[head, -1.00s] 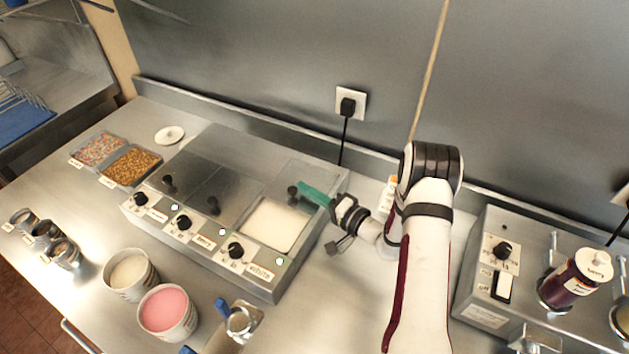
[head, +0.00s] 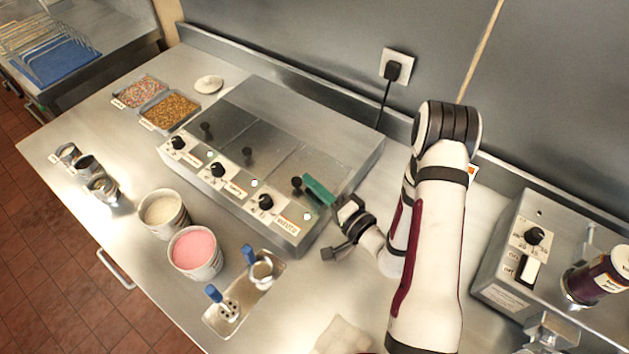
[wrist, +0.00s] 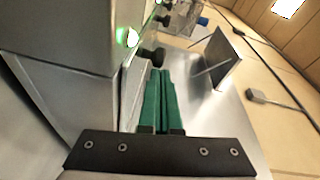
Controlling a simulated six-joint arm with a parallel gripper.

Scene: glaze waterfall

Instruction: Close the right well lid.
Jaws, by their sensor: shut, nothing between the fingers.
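The right well lid (head: 313,165) is a flat metal sheet lying over the right well of the three-well warmer (head: 284,232). Its black knob (head: 297,183) is near the front edge, in line with the knobs of the other two lids. No white glaze shows in the right well. My gripper (head: 307,179) has its green fingers shut with nothing between them, the tips beside or against the right side of this knob. In the wrist view the green fingers (wrist: 160,80) lie side by side, pointing at a black knob (wrist: 150,56); contact is unclear.
Dials and green lights line the warmer's front. Two tubs, one white (head: 163,212) and one pink (head: 195,250), stand before it, beside a tray (head: 213,318) with blue-handled tools. A control box (head: 500,285) stands at right.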

